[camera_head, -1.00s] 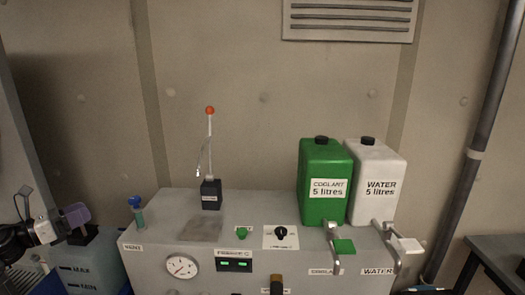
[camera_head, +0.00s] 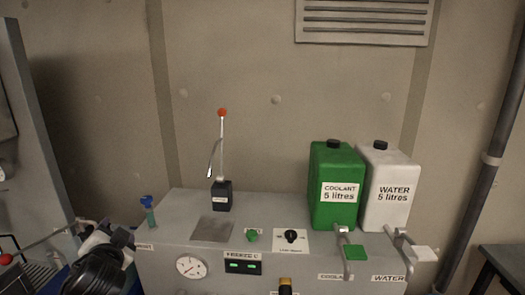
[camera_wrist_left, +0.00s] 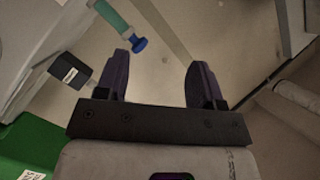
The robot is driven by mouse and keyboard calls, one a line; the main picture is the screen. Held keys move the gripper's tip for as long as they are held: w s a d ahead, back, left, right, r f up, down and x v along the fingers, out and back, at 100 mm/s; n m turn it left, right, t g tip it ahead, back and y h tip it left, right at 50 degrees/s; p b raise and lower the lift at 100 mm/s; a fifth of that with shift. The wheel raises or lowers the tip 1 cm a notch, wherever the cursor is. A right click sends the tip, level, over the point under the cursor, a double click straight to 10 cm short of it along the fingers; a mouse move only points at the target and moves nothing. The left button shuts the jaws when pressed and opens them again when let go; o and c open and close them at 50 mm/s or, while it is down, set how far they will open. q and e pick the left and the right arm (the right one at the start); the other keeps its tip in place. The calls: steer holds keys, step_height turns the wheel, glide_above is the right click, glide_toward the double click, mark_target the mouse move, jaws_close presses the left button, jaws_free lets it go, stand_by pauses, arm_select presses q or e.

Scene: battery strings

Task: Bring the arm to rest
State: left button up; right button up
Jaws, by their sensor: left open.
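My left arm (camera_head: 100,268) comes in at the lower left of the head view, beside the left end of the grey machine (camera_head: 215,232). Its fingertips are hard to make out there. In the left wrist view my left gripper (camera_wrist_left: 160,78) has its two dark purple fingers spread wide, with nothing between them. A teal tube with a blue cap (camera_wrist_left: 137,44) lies beyond the left finger, apart from it as far as I can tell. My right gripper is not in view.
The green coolant can (camera_head: 334,205) and white water can (camera_head: 388,205) stand on the machine. A red-knobbed lever (camera_head: 222,130) rises from its top. The blue-capped vent fitting (camera_head: 148,210) is near my left arm. A red-ended rod (camera_head: 35,245) lies at far left.

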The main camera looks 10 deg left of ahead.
arm_select(q)
steer(key=s+d+f+g+h, duration=0.2)
steer(key=s+d+f+h, duration=0.2)
steer(key=s+d+f, duration=0.5)
steer(key=s+d+f+g+h, duration=0.1)
steer(key=s+d+f+h, duration=0.2)
steer(key=s+d+f, duration=0.6)
steer(key=s+d+f+n+g+h, duration=0.15)
steer(key=s+f+g, duration=0.25)
steer(key=s+f, duration=0.6)
steer(key=s+d+f+g+h, duration=0.1)
steer(key=s+d+f+g, duration=0.15)
steer(key=s+f, duration=0.7)
step_height(320, 180, up, 26)
steer(key=p, duration=2.6)
steer(key=shift+w+g, duration=0.35)
steer(key=shift+w, duration=0.1)
